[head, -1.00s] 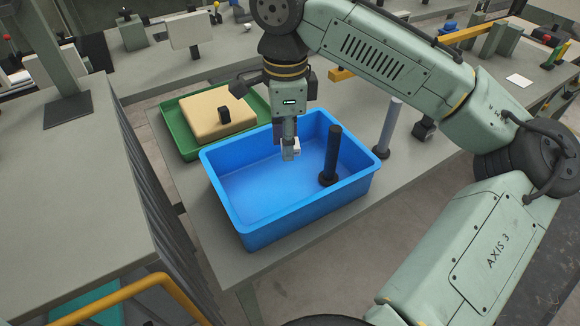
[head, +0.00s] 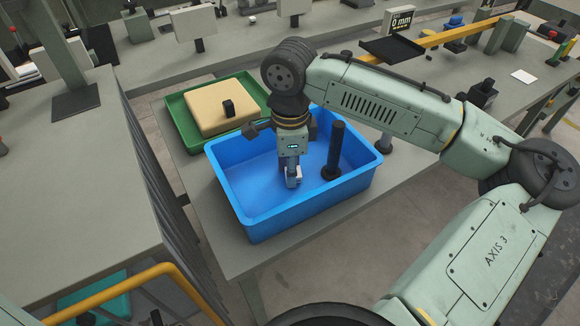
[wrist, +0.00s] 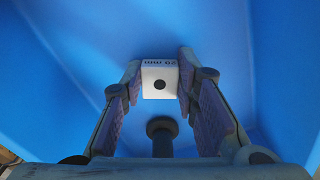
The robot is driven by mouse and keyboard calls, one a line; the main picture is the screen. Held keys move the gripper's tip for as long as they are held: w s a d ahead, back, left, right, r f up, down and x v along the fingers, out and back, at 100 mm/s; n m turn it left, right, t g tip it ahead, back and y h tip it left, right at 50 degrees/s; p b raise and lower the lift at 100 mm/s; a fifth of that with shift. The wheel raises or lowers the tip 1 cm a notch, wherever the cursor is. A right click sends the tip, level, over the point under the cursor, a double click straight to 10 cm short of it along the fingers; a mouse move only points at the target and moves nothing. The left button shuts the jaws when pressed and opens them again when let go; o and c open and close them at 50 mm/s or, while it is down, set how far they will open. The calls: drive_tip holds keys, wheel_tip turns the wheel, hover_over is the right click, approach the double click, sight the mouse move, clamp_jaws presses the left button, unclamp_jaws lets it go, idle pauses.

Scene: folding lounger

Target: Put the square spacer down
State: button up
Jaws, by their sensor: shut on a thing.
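The square spacer (wrist: 160,79) is a small white block with a dark round hole and a "mm" marking, seen between my fingertips in the wrist view. In the head view the spacer (head: 298,172) shows only in part beside the fingers. My gripper (head: 292,180) is shut on it and points down inside the blue bin (head: 255,217). The gripper (wrist: 160,88) also shows in the wrist view. I cannot tell whether the spacer touches the bin floor.
A dark post on a round base (head: 335,150) stands in the bin, right of my gripper. A green tray (head: 180,125) with a tan block (head: 215,106) and a small black piece on it lies behind the bin. The left part of the bin floor is clear.

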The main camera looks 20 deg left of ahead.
drive_tip(key=shift+f, duration=0.2)
drive_tip(key=o, duration=0.4)
drive_tip(key=shift+f, duration=0.1)
drive_tip(key=shift+c, duration=0.2)
drive_tip(key=o, duration=0.5)
wheel_tip(320, 180, up, 13)
drive_tip(key=shift+f+b, duration=0.15)
drive_tip(key=shift+b, duration=0.6)
drive_tip(key=shift+d, duration=0.1)
